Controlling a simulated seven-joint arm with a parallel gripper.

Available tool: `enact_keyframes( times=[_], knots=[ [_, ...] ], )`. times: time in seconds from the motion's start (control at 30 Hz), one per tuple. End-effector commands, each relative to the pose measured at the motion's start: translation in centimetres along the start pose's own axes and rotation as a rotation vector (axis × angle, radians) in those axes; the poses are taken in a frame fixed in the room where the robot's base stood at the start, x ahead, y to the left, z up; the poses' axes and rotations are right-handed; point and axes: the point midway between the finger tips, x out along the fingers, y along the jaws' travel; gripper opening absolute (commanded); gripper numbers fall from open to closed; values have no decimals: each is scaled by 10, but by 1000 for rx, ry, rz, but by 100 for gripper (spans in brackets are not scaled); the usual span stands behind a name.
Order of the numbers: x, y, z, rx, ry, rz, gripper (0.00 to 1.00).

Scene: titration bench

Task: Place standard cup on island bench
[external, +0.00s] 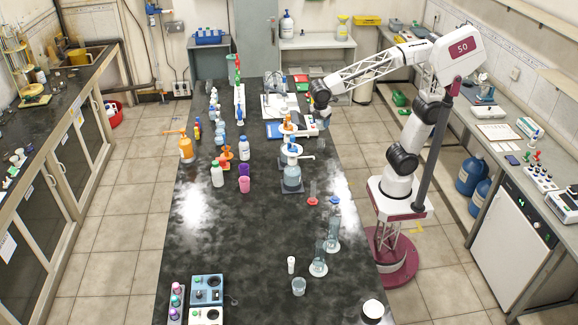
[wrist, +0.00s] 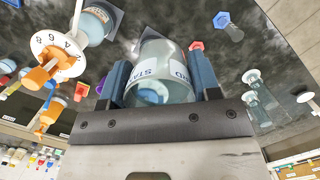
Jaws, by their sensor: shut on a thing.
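The standard cup (wrist: 158,72) is a clear glass vessel with a white label, partly readable, and clear or pale bluish contents low in the picture. In the wrist view it sits between the two blue-grey fingers of my gripper (wrist: 163,82), which is shut on it. In the external view my gripper (external: 322,108) is over the far right part of the island bench (external: 245,245), a long dark marbled top. The cup is small and mostly hard to make out there. It appears held above the bench; the exact height is unclear.
A large glass bottle (external: 292,180) and an orange-and-white dispenser (external: 288,125) stand near my gripper. Bottles and cups (external: 244,184) crowd the left middle. The front middle is largely clear.

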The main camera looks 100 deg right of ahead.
Motion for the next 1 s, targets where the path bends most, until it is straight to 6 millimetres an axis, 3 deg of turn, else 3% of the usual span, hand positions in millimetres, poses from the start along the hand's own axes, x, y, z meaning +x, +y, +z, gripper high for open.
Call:
enact_keyframes(
  times=[0.2, 0.6, 1.0],
  knots=[
    [16, -3, 55, 88, 1, -13, 32],
    [51, -22, 144, 242, 1, -36, 32],
    [76, -42, 192, 338, 0, -51, 32]
  ],
)
